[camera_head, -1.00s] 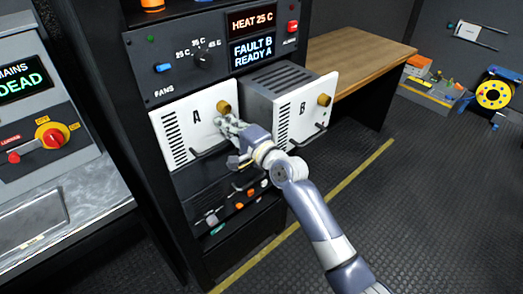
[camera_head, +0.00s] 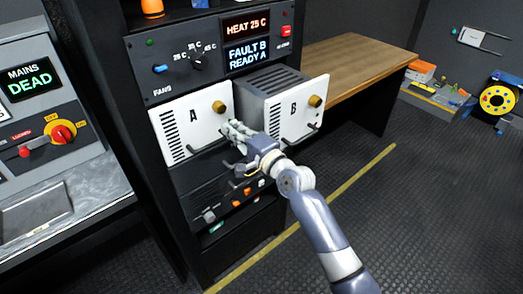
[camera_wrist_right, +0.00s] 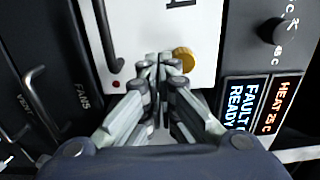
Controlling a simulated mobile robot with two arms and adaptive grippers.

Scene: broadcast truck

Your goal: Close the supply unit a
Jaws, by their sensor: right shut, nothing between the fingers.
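Supply unit A (camera_head: 192,112) is a white panel marked A in the black rack, with vents, a brass knob and a dark handle. It looks nearly flush with the rack; no side of its body shows. Its panel, on its side, also shows in the right wrist view (camera_wrist_right: 140,20). My right gripper (camera_head: 231,127) is shut and empty at the lower right of panel A. In the wrist view its fingertips (camera_wrist_right: 158,62) are beside the brass knob (camera_wrist_right: 183,60). I cannot tell whether they touch the panel. My left gripper is not in view.
Supply unit B (camera_head: 287,123), right of A, sticks out of the rack with its grey top and side showing. The display (camera_head: 248,54) above reads FAULT B, READY A. A wooden bench (camera_head: 350,55) stands to the right. The floor in front is clear.

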